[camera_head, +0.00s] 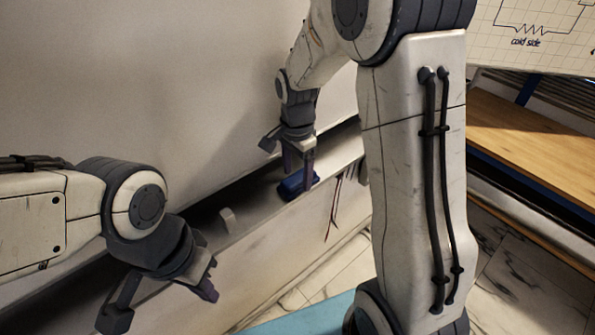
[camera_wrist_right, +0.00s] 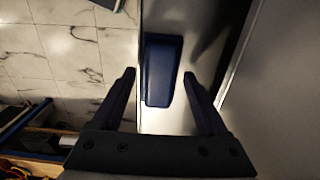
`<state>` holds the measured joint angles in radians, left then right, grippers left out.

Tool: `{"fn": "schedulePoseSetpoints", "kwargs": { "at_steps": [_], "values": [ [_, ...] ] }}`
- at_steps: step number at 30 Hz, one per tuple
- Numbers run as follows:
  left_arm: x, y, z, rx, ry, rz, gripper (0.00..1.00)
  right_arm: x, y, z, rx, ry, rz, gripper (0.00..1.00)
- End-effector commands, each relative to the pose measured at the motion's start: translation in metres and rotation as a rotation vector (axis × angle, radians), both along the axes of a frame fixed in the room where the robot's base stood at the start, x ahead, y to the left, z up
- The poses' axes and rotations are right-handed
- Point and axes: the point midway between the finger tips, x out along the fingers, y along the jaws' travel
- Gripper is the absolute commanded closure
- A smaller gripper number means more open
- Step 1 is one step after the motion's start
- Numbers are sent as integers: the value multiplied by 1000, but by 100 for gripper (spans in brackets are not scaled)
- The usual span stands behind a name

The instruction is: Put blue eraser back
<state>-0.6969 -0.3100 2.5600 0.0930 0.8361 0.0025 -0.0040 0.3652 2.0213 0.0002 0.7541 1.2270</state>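The blue eraser (camera_head: 293,187) rests on a narrow pale ledge (camera_head: 262,208) along the foot of a white board. My right gripper (camera_head: 299,176) points down at the eraser, with its fingers right at it in the head view. In the right wrist view the eraser (camera_wrist_right: 162,72) lies between the two spread fingers of my right gripper (camera_wrist_right: 159,74), with a gap visible on both sides. My left gripper (camera_head: 160,302) is open and empty at the lower left, in front of the ledge.
A small whitish piece (camera_head: 227,218) sits on the ledge left of the eraser. Dark and red streaks (camera_head: 334,205) mark the ledge front to its right. A wooden surface (camera_head: 530,140) is at the right. Marble-look floor (camera_head: 530,270) lies below.

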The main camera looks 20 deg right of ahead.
Motion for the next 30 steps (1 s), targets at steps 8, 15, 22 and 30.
{"fn": "schedulePoseSetpoints", "kwargs": {
  "at_steps": [8, 15, 22, 30],
  "values": [
    [0, 0, 1, 0, 0, 0, 100, 1, 0, 5, 0, -2, 0, 23],
    [0, 0, -7, 0, 0, 1, 100, 2, 1, 46, 0, -8, 1, 23],
    [0, 0, -12, 0, 0, 0, 100, 1, 0, 94, 0, -5, 1, 23],
    [0, 0, -14, 0, 0, 0, 100, 0, 0, 121, 0, -1, 1, 23]
  ]
}}
